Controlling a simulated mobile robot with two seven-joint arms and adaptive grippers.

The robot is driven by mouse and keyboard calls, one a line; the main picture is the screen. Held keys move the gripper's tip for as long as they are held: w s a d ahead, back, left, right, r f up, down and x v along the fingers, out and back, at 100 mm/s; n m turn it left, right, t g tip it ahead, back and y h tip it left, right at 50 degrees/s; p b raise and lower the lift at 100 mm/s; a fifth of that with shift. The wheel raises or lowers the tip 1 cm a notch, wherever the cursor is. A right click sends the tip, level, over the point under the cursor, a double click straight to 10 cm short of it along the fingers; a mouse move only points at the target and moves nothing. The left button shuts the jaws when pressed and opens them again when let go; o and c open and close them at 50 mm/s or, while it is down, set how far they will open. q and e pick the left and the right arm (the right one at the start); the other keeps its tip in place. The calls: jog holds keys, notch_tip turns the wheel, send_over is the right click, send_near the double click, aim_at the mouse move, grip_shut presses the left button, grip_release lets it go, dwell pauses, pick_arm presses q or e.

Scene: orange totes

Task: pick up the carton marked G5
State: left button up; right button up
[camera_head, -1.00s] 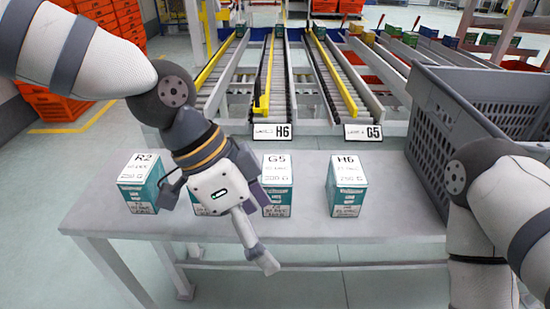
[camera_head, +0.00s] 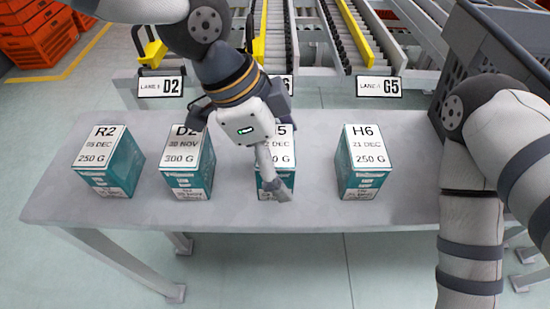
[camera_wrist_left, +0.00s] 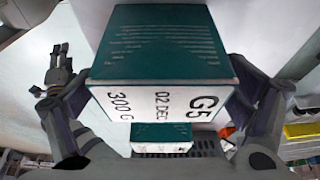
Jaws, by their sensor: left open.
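The carton marked G5 (camera_head: 268,183) stands upright on the grey table, third from the left. It is white on top and teal on the sides, and partly hidden by my left gripper (camera_head: 270,165). My left gripper is open above and in front of it. In the left wrist view the G5 carton (camera_wrist_left: 165,75) fills the middle, its label reading "02 DEC, 300 G". The open fingers of that gripper show to the left and right of the carton. My right arm shows at the right of the head view, its gripper out of frame.
Cartons R2 (camera_head: 112,165) and D2 (camera_head: 190,165) stand to the left, and H6 (camera_head: 364,165) to the right. D2 is close to my left gripper. A grey crate (camera_head: 490,45) is at the back right. Lane signs and roller conveyors lie behind the table (camera_head: 320,215).

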aim_at(288, 148)
pick_arm(q)
jog(key=shift+d+f, duration=0.2)
jog(key=shift+f, duration=0.15)
jog(key=c, duration=1.4)
jog(key=shift+r, duration=0.15)
jog(key=shift+w+r, duration=0.1)
jog(key=shift+r, duration=0.25)
jog(key=r, duration=0.3)
jog(key=shift+s+r+p, duration=0.3)
jog(key=shift+s+p, duration=0.05)
jog(key=s+r, duration=0.2)
jog(key=s, duration=0.2)
jog(key=s+r+p, duration=0.1)
jog(key=s+r, duration=0.2)
jog(key=s, duration=0.2)
jog(key=s+r+p, duration=0.1)
jog(key=s+r, duration=0.2)
jog(key=s, duration=0.1)
jog(key=shift+s+r, duration=0.2)
jog(key=shift+r, duration=0.05)
pick_arm(e)
jog(key=shift+t, duration=0.9)
jog(key=w+r, duration=0.4)
jog(key=shift+w, duration=0.1)
